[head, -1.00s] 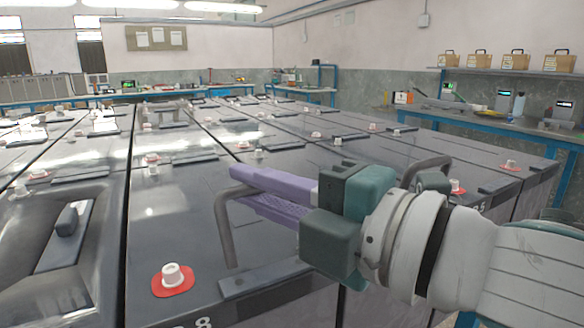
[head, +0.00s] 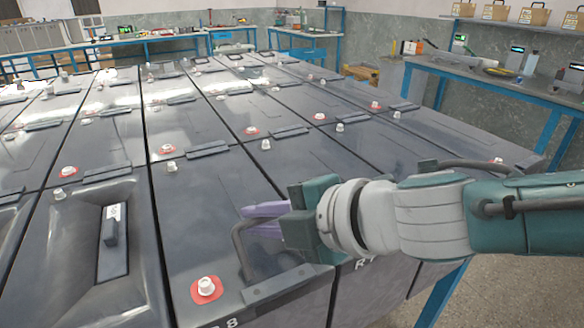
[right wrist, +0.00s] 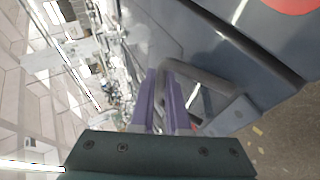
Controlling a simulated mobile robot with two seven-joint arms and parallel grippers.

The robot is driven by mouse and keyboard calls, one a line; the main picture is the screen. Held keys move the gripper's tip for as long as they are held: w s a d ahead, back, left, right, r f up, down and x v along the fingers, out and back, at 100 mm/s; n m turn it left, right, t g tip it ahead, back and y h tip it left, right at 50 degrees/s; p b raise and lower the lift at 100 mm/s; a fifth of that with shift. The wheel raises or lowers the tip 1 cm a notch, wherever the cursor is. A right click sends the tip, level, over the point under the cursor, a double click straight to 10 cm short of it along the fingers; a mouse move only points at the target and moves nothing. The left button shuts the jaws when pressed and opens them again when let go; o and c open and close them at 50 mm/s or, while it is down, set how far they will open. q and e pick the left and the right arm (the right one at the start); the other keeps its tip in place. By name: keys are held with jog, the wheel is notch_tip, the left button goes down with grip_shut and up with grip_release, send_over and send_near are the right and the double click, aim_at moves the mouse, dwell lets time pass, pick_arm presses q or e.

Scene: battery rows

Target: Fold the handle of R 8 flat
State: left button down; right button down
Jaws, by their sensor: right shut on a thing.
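The handle of R 8 (head: 239,247) is a grey bent bar on the front of a dark battery, whose label partly shows at the bottom edge. The bar stands raised from its mounting strip (head: 276,288), leaning somewhat. My right gripper (head: 250,217) comes in from the right, its purple fingers shut on the top part of the handle. In the right wrist view the fingers (right wrist: 165,88) close around the grey handle (right wrist: 205,82). The far part of the handle is hidden behind my gripper. My left gripper is not in view.
A white terminal on a red ring (head: 206,288) sits left of the handle. The neighbouring battery at left has a recessed top with a flat dark strip (head: 113,235). At right, another raised handle (head: 485,166) stands near my arm. Workbenches (head: 500,85) line the walls.

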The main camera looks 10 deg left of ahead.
dwell(0.4)
jog(key=c, duration=0.9)
grip_release()
jog(key=shift+f, duration=0.1)
